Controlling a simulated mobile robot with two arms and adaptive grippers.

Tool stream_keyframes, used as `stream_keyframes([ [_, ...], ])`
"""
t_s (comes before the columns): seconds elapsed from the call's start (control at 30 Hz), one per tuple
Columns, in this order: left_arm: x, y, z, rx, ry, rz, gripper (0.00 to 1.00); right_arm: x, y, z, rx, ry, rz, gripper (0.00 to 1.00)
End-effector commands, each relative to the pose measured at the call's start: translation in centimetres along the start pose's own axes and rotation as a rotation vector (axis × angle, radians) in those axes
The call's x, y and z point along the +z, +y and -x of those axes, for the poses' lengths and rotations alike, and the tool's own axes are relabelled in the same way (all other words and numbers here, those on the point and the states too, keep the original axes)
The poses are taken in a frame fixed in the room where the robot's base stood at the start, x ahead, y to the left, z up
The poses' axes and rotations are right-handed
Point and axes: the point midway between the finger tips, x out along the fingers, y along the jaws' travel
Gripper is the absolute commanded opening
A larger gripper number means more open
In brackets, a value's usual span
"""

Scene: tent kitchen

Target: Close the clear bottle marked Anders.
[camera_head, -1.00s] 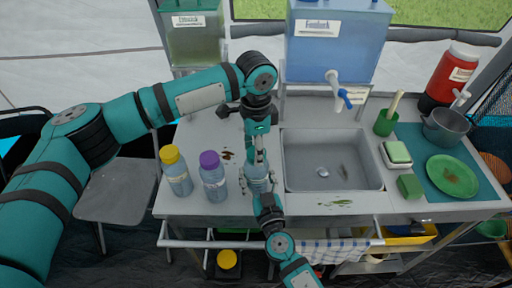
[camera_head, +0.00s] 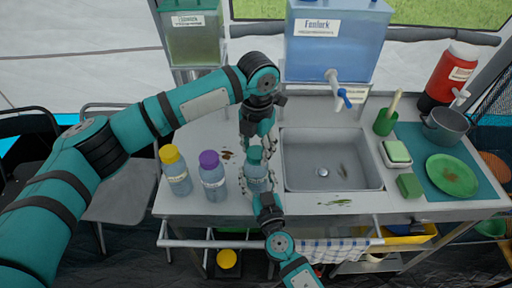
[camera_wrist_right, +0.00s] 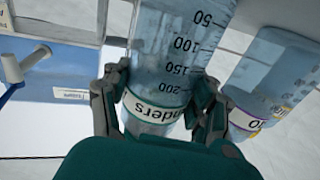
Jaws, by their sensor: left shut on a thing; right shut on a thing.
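The clear bottle marked Anders (camera_head: 256,180) stands upright at the front of the counter, left of the sink. In the right wrist view its label (camera_wrist_right: 152,110) reads "nders", with the rest hidden. My right gripper (camera_head: 259,190) is shut around its body; the fingers also show on both sides in the right wrist view (camera_wrist_right: 160,100). A teal cap (camera_head: 254,153) sits at the bottle's top; how tightly it is seated cannot be seen. My left gripper (camera_head: 257,146) comes down from above and is shut on the cap, its fingers on either side.
A purple-capped bottle (camera_head: 212,178) stands close left of the Anders bottle, and a yellow-capped bottle (camera_head: 175,171) farther left. The sink (camera_head: 325,180) is to the right. A blue water tank (camera_head: 336,45) with a tap stands behind it.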

Motion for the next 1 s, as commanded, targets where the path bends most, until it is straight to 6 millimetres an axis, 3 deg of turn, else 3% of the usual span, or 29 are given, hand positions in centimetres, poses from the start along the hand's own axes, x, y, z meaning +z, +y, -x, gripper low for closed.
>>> stream_keyframes([
  [0.2,0.06,0.05,0.05,0.002,-0.007,-0.341,0.36,0.08,-0.01,0.04,0.000,-0.002,0.000,0.00],
  [0.57,0.08,0.06,0.07,0.003,-0.008,-0.401,0.36,0.09,-0.02,0.05,-0.001,-0.002,0.000,0.00],
  [0.6,0.08,0.06,0.07,0.003,-0.008,-0.401,0.48,0.09,-0.02,0.05,-0.001,-0.002,0.000,0.00],
  [0.77,0.06,0.04,0.05,0.002,-0.008,-0.400,0.69,0.08,-0.02,0.05,-0.001,-0.002,0.000,0.00],
  [1.0,0.03,0.00,0.02,0.001,-0.006,-0.401,0.69,0.08,-0.02,0.04,-0.001,-0.002,0.000,0.00],
])
